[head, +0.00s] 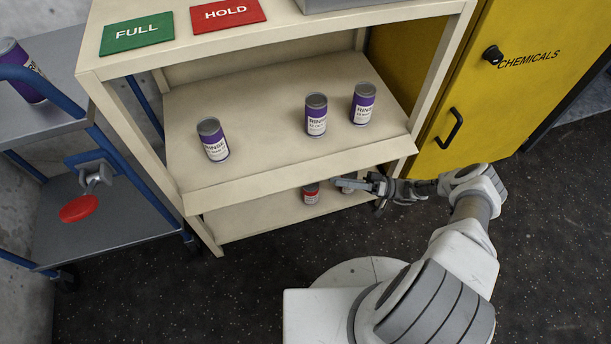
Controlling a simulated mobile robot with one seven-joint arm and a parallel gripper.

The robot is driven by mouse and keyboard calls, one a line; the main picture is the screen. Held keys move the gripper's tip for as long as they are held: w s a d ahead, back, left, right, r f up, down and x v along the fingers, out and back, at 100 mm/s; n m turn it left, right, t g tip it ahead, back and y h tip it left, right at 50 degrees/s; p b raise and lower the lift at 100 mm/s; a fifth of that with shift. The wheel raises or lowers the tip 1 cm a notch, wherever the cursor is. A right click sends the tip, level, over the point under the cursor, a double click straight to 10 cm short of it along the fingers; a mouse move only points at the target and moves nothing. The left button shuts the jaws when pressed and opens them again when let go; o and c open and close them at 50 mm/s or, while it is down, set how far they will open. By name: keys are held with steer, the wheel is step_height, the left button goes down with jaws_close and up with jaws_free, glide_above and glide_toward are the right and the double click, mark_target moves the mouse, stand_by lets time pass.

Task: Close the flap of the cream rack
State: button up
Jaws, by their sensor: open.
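The cream rack (130,118) stands in the middle of the head view. Its flap (300,172) is a long cream board along the front edge of the middle shelf, sticking outward past the front posts, so it is not upright. My gripper (345,185) is open, just below the flap's right half, with its fingers pointing left. I cannot tell whether it touches the flap's underside. Three purple rinse cans (213,140), (316,115), (363,104) stand on the shelf behind the flap.
A red-labelled can (311,194) stands on the lower shelf, close left of my gripper. A yellow chemicals cabinet (480,95) with a black handle stands close on the right. A blue-framed cart (100,225) stands at left. Green FULL (138,33) and red HOLD (228,14) signs lie on top.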

mark_target(306, 177)
steer(key=x, duration=1.1)
steer(key=shift+d, duration=0.1)
jaws_close()
